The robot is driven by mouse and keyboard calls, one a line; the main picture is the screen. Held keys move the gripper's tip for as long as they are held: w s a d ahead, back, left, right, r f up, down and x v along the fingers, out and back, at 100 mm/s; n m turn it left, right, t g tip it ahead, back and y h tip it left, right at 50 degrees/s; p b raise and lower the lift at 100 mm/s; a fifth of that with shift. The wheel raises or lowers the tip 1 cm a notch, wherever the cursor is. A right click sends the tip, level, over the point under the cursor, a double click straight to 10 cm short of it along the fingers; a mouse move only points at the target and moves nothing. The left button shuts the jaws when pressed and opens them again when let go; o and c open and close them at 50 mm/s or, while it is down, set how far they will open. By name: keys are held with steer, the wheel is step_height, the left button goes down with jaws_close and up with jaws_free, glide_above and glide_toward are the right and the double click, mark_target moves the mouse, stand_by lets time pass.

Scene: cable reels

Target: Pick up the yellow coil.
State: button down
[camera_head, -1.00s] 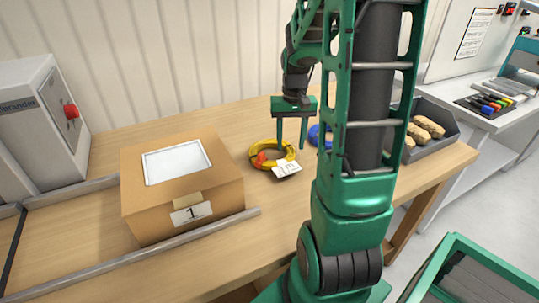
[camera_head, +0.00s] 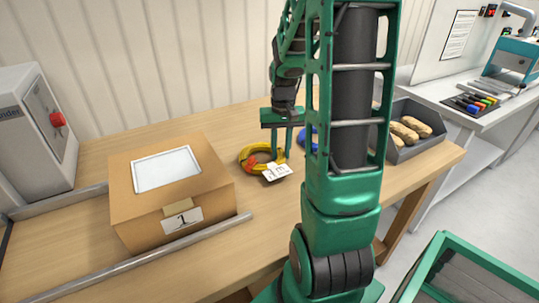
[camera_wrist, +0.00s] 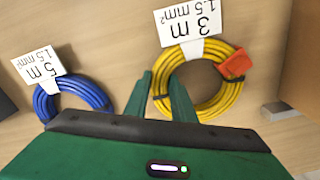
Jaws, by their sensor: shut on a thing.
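The yellow coil (camera_head: 250,158) lies on the wooden table, with an orange clip and a white tag. In the wrist view the yellow coil (camera_wrist: 230,97) has a tag (camera_wrist: 187,22) reading 3 m, 1.5 mm², and an orange clip (camera_wrist: 235,64). My gripper (camera_head: 281,156) points down at the coil's right side. In the wrist view my gripper's fingers (camera_wrist: 160,95) straddle the left part of the yellow ring and are shut on it. The coil appears still on the table.
A blue coil (camera_wrist: 72,98) tagged 5 m lies close beside the yellow one, partly hidden by my arm in the head view. A cardboard box (camera_head: 172,195) stands left, a grey bin (camera_head: 425,140) right. Table in front of the coil is clear.

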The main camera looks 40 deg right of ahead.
step_height(320, 180, up, 10)
stand_by(0.5)
